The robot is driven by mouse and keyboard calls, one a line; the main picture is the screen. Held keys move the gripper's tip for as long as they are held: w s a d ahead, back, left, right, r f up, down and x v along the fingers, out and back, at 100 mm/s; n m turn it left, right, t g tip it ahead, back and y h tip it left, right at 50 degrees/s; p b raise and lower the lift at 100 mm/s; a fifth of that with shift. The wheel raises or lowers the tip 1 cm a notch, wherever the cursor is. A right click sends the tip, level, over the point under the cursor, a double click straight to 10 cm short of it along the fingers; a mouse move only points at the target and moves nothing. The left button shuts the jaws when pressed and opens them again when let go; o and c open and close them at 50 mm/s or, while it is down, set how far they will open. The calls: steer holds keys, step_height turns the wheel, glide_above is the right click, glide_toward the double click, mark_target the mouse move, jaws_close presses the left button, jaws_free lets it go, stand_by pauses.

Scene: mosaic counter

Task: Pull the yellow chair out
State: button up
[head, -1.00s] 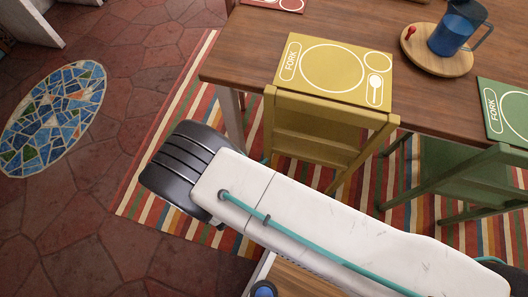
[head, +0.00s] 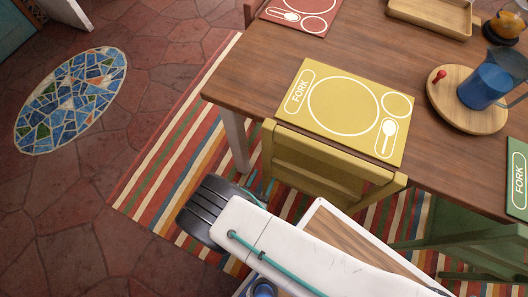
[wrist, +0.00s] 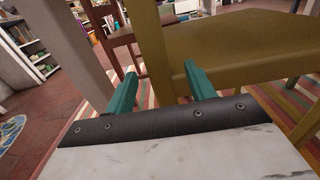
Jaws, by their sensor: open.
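The yellow chair (head: 322,168) stands at the table's near side, its back close to the table edge and in front of the yellow place mat (head: 347,110). My gripper (head: 257,190) is low beside the chair's left side. In the wrist view my gripper (wrist: 160,92) is open, with its two teal fingers apart. An upright yellow post of the chair (wrist: 155,55) shows between the fingers, and a broad yellow chair part (wrist: 250,50) extends right. I cannot tell whether the fingers touch the post. My arm hides the chair's lower part in the head view.
The wooden table (head: 235,85) has a pale leg (head: 236,140) just left of the chair. A green chair (head: 485,240) stands to the right. A striped rug (head: 165,165) lies below. The tiled floor on the left is open.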

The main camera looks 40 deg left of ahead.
steer(key=shift+x, duration=3.85)
steer(key=shift+s+a, duration=0.1)
jaws_close()
